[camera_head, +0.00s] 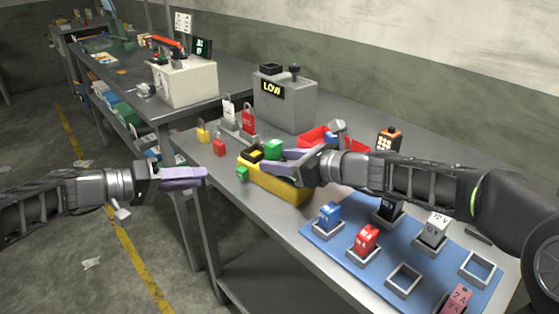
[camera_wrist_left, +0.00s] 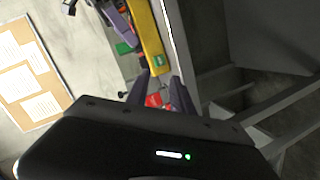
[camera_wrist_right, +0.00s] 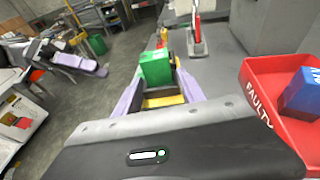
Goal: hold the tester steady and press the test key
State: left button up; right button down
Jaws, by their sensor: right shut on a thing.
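The grey tester (camera_head: 288,104) stands on the bench, its display reading LOW. A black slot (camera_head: 271,69) and a black knob-like key (camera_head: 294,73) are on its top. My right gripper (camera_head: 266,157) is shut on a green block (camera_head: 273,149), which also shows between the fingers in the right wrist view (camera_wrist_right: 156,68). It holds the block over or at the yellow bin (camera_head: 292,193), apart from the tester; whether it touches the bin is unclear. My left gripper (camera_head: 198,173) is open and empty, left of the bench edge, away from the tester.
A red bin (camera_wrist_right: 260,132) marked FAULTY holds a blue block. A blue mat (camera_head: 330,236) carries several blocks in square holders.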

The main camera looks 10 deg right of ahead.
pick_arm(q)
grip_shut()
dwell(1.4)
